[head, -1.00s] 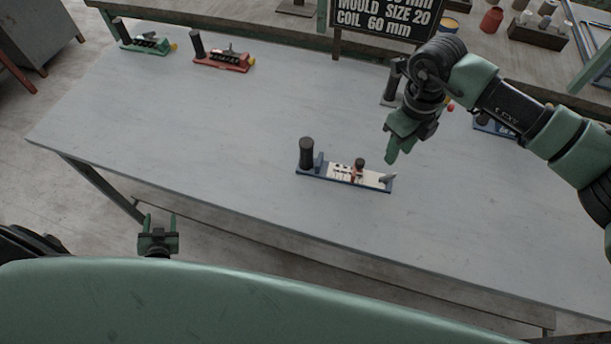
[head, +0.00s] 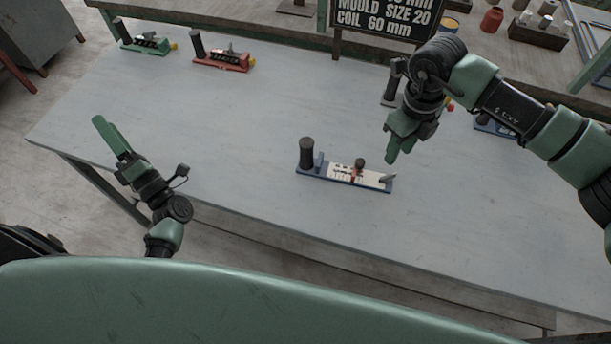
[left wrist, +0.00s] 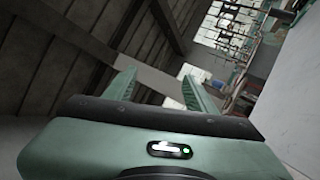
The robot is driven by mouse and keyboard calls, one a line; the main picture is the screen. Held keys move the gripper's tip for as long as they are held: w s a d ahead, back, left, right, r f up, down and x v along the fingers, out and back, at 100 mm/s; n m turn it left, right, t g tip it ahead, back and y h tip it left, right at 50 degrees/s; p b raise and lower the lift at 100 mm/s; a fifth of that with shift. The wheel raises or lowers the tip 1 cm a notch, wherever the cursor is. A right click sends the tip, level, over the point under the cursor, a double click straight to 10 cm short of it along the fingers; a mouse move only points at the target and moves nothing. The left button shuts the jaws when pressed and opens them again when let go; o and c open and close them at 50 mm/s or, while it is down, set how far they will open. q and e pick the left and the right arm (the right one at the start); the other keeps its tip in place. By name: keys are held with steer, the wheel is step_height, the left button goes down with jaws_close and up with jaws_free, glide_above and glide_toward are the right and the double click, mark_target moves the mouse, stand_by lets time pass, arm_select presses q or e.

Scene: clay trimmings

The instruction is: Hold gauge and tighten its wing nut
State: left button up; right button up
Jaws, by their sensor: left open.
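A gauge with a blue base (head: 318,178), a pale scale plate and an upright black handle (head: 306,153) lies near the middle of the grey table. A small dark and reddish upright part (head: 359,167), perhaps the wing nut, stands on it. A grey pointed piece (head: 387,178) is at its right end. My left gripper (head: 104,128) is raised over the table's left front edge, far left of the gauge. Its two fingers (left wrist: 160,90) are apart and empty in the left wrist view. My right gripper (head: 391,158) hangs just above and right of the gauge, apart from it; its finger gap is unclear.
A green gauge (head: 146,43) and a red gauge (head: 222,60) stand at the back left. Other gauges (head: 490,125) are partly hidden behind my right arm. A dark sign (head: 385,20) stands at the back. The table (head: 230,130) is clear left of the blue gauge.

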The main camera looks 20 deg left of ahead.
mark_target(306, 157)
arm_select(q)
steer(key=w+d+f+n+t+h, duration=0.1)
steer(key=w+d+f+h, duration=0.1)
steer(key=d, duration=0.7)
steer(key=w+d+f+n+t+h, duration=0.2)
steer(key=d+f+h, duration=0.3)
steer(key=d, duration=0.4)
steer(key=w+d+f+n+t+h, duration=0.1)
steer(key=w+d+f+n+h, duration=0.1)
steer(key=d, duration=0.8)
steer(key=shift+w+f+t+h, duration=0.2)
steer(key=shift+w+f+h, duration=0.2)
steer(key=shift+h, duration=0.3)
steer(key=shift+w+f+t+h, duration=0.25)
steer(key=shift+w+h, duration=0.2)
steer(key=shift+h, duration=0.25)
steer(key=d+n+h, duration=0.1)
steer(key=d, duration=0.3)
steer(key=d+f+n+h, duration=0.1)
steer(key=d+h, duration=0.1)
steer(key=d, duration=0.3)
steer(key=s+d+h, duration=0.1)
steer(key=d, duration=0.4)
steer(key=shift+s+f+n+h, duration=0.1)
steer(key=shift+f+n+h, duration=0.2)
steer(key=shift+n+h, duration=0.1)
steer(key=shift+d, duration=0.25)
steer(key=x, duration=0.7)
steer(key=shift+w, duration=0.35)
steer(key=shift+c, duration=0.4)
